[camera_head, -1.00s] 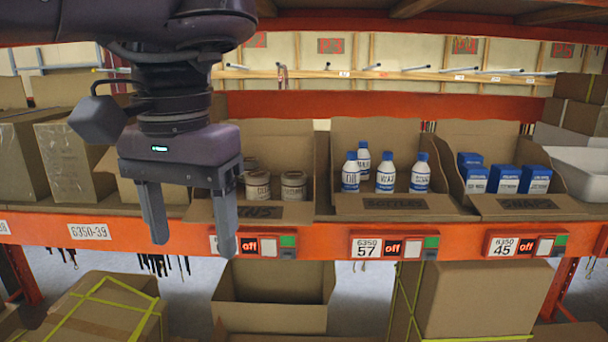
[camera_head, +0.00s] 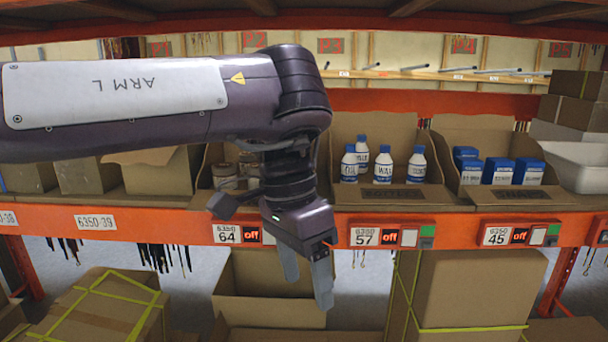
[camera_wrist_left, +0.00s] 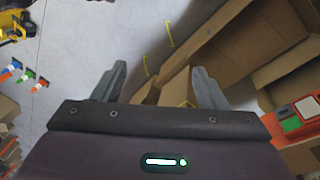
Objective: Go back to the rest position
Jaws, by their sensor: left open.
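My left gripper (camera_head: 308,285) hangs in front of the shelf rail, between the 64 and 57 labels, with its fingers pointing down. In the left wrist view the left gripper (camera_wrist_left: 155,85) has its fingers spread apart with nothing between them. Past the fingers lie grey floor and the edges of cardboard boxes. My left arm (camera_head: 150,100) crosses the upper left of the head view and hides part of the shelf. The right gripper is not seen.
White bottles with blue caps (camera_head: 383,165) stand in an open carton, and blue boxes (camera_head: 528,172) in another. Jars (camera_head: 224,175) sit partly behind my arm. An orange rail (camera_head: 120,228) runs across. Below stand an open box (camera_head: 240,310) and a taped box (camera_head: 470,295).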

